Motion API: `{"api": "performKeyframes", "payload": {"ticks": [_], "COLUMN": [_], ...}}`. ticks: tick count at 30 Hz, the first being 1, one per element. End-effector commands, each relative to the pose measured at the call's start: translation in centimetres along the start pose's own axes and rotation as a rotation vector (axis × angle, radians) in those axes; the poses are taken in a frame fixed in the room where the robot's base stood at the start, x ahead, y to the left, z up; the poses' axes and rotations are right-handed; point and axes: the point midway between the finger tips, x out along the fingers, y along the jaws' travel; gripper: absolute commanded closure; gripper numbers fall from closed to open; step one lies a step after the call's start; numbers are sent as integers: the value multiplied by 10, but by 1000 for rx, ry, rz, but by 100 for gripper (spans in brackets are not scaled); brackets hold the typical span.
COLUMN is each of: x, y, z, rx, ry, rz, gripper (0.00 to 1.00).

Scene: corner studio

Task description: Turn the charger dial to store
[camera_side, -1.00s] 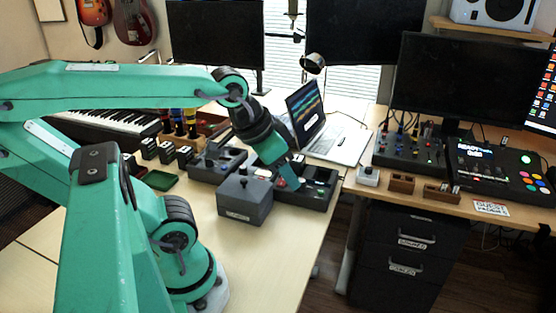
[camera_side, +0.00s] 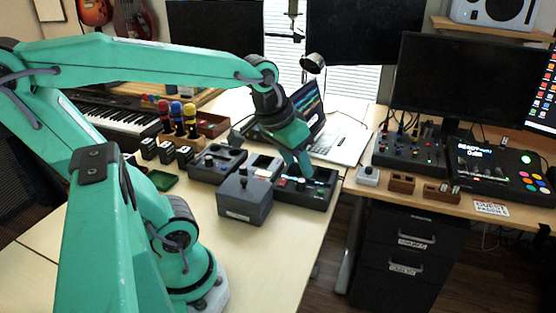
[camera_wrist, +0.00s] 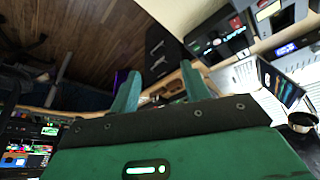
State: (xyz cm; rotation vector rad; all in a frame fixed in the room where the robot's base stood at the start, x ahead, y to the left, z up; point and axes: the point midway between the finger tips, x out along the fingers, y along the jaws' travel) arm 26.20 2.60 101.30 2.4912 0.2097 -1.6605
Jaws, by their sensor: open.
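My gripper (camera_side: 297,172) is over the right-hand black device (camera_side: 318,200), which has small lit displays and red parts on top. The fingertips are close to its top; whether they touch it cannot be told. In the wrist view my gripper (camera_wrist: 158,88) shows two green fingers spread apart with nothing between them. A dark grey box (camera_side: 243,205) with a small knob on top and a pale front label stands just left of that device. No dial marking or store label is readable, so I cannot tell which device is the charger.
Another black device (camera_side: 215,165) with knobs stands behind the grey box. A silver laptop (camera_side: 340,143) is behind my gripper. A green tray (camera_side: 161,180) and several small dark blocks lie left. The table's right edge is close to the black device; its front part is clear.

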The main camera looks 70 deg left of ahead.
Motion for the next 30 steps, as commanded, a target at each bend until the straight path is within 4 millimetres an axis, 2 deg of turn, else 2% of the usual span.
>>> {"api": "performKeyframes", "payload": {"ticks": [6,16,23,30], "x": [22,63,100,136], "y": [-22,-62,-98,-133], "z": [-29,-64,-80,-87], "rx": [-157,-391,-554,-703], "ry": [-79,-183,-255,-317], "rz": [-40,-97,-137,-173], "gripper": [53,53,53,53]}}
